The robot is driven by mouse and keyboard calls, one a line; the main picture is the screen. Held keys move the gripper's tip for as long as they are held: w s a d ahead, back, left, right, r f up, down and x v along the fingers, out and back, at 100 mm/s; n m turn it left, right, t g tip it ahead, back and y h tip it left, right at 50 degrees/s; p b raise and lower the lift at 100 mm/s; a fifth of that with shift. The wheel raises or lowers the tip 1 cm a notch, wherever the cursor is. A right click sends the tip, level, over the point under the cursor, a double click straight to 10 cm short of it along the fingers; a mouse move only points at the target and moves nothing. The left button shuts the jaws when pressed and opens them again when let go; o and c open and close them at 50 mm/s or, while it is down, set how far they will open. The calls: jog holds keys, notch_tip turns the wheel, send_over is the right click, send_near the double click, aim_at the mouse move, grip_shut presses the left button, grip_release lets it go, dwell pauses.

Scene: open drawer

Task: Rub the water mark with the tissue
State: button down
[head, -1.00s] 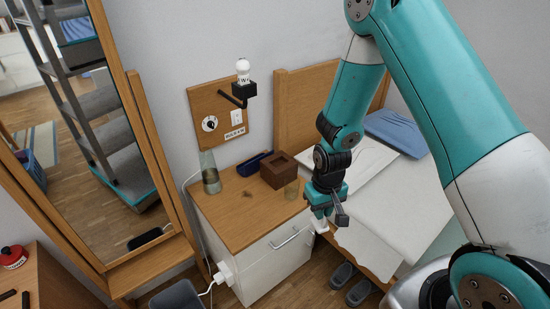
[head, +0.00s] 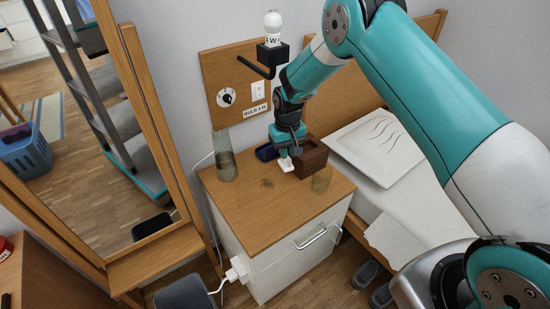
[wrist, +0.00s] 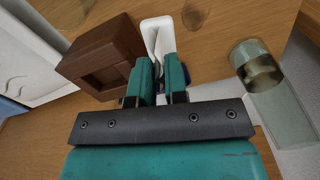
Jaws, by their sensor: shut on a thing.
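My gripper (head: 287,150) is shut on a folded white tissue (head: 285,164) and points down over the wooden nightstand top (head: 250,215). In the wrist view, the tissue (wrist: 156,34) sticks out past the closed fingers (wrist: 163,72). The water mark (head: 267,183) is a small dark stain on the nightstand top, just in front and to the left of the tissue in the head view. It also shows in the wrist view (wrist: 195,15), apart from the tissue. I cannot tell whether the tissue touches the wood.
A brown wooden box (head: 312,157) stands close right of my gripper, with an amber glass (head: 321,180) in front of it. A tall glass vase (head: 226,165) stands at the left back, and a dark blue case (head: 266,152) lies behind. The front of the top is clear.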

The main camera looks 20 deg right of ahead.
jog(key=shift+w+a+f+b, duration=0.5)
jog(key=shift+f+b, duration=0.3)
jog(key=shift+f, duration=0.35)
jog(key=shift+w+a+f+b, duration=0.35)
jog(key=shift+w+f+b, duration=0.4)
jog(key=shift+f, duration=0.4)
jog(key=shift+w+a+f+b, duration=0.45)
jog(key=shift+f+b, duration=0.45)
jog(key=shift+f, duration=0.25)
jog(key=shift+f+b, duration=0.65)
jog(key=shift+f, duration=0.35)
